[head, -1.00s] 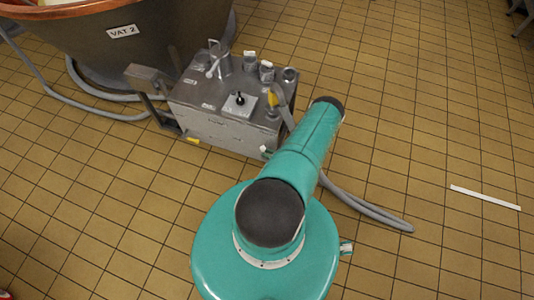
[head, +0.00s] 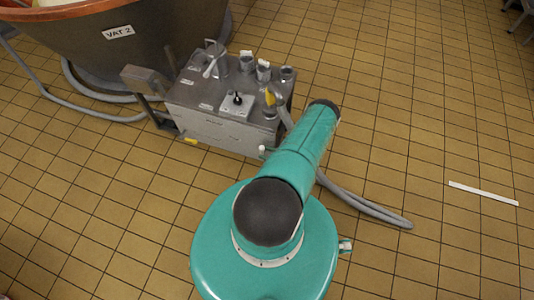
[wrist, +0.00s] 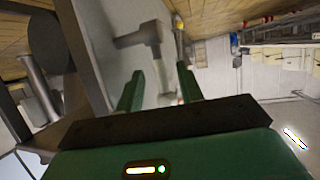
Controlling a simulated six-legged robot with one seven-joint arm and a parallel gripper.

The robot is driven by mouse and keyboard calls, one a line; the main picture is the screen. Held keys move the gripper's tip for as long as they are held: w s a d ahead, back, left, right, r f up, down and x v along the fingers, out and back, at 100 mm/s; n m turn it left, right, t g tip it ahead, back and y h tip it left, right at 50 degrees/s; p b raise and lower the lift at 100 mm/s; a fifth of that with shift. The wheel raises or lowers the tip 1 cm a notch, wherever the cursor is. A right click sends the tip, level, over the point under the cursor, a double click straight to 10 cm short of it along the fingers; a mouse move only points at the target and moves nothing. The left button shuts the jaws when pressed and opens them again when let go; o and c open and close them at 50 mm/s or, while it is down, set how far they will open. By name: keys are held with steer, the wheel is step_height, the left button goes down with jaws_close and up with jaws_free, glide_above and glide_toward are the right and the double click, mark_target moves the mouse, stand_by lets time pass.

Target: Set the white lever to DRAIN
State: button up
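The white lever (head: 209,70) sits on a grey metal valve box (head: 212,128), at the upper left of its top, beside an upright pipe. The position labels are too small to read. My gripper (wrist: 160,88) shows in the wrist view with its two green fingers apart. A pale, blurred rod-like part lies beyond and between the fingertips; I cannot tell whether it is the lever, or whether anything touches it. In the head view my gripper is hidden behind my teal arm, which reaches toward the box's right side.
A yellow lever (head: 270,97), a black knob on a white plate (head: 237,104) and several pipe stubs also stand on the box. Vat 2 (head: 150,45) is behind at left. Grey hoses (head: 365,205) lie on the tiled floor. The floor at right is mostly clear.

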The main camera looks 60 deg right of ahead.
steer(key=shift+s, duration=0.1)
steer(key=v, duration=1.3)
steer(key=shift+s, duration=0.3)
steer(key=shift+r, duration=0.1)
